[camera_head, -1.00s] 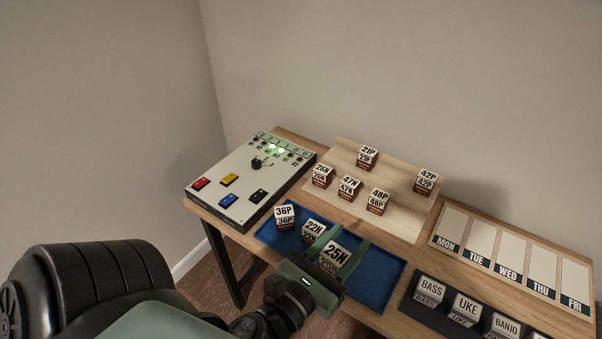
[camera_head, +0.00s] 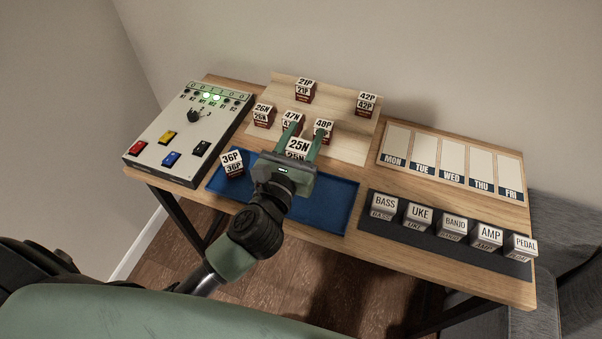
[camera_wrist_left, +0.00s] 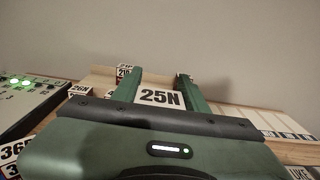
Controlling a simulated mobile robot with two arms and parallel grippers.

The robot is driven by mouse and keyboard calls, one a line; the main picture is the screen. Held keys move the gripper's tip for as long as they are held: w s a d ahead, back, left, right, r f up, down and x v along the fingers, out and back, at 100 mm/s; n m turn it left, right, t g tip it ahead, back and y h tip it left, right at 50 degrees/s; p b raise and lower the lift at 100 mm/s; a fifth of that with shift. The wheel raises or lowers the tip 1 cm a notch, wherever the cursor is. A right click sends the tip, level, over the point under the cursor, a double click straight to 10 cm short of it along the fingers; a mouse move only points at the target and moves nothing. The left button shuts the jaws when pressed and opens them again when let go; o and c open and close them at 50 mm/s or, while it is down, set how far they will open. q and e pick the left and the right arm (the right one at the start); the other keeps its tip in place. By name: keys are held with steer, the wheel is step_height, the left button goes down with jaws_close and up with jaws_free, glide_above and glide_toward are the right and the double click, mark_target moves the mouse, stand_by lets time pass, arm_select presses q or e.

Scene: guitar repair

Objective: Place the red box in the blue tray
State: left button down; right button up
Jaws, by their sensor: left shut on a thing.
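My left gripper (camera_head: 304,138) is shut on a box labelled 25N (camera_head: 299,149), with one green finger on each side of it. The 25N label also faces the left wrist view (camera_wrist_left: 160,97). The held box appears in front of the wooden board, by the far edge of the blue tray (camera_head: 330,205); its exact height is unclear. A red-and-white box labelled 36P (camera_head: 232,163) stands at the tray's left end. The gripper and wrist cover part of the tray. My right gripper is not in view.
Red-and-white boxes 26N (camera_head: 263,115), 21P (camera_head: 305,91), 42P (camera_head: 366,104) and 48P (camera_head: 323,130) stand on the pale board (camera_head: 345,145); 47N is partly covered. A switch panel (camera_head: 185,125) lies left. Instrument-labelled blocks (camera_head: 454,228) stand right. The tray's right part is clear.

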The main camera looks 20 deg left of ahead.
arm_select(q)
steer(key=shift+f+b, duration=2.3)
steer(key=shift+f, duration=3.3)
steer(key=shift+f, duration=0.15)
steer(key=c, duration=0.8)
jaws_free()
steer(key=shift+o, duration=0.2)
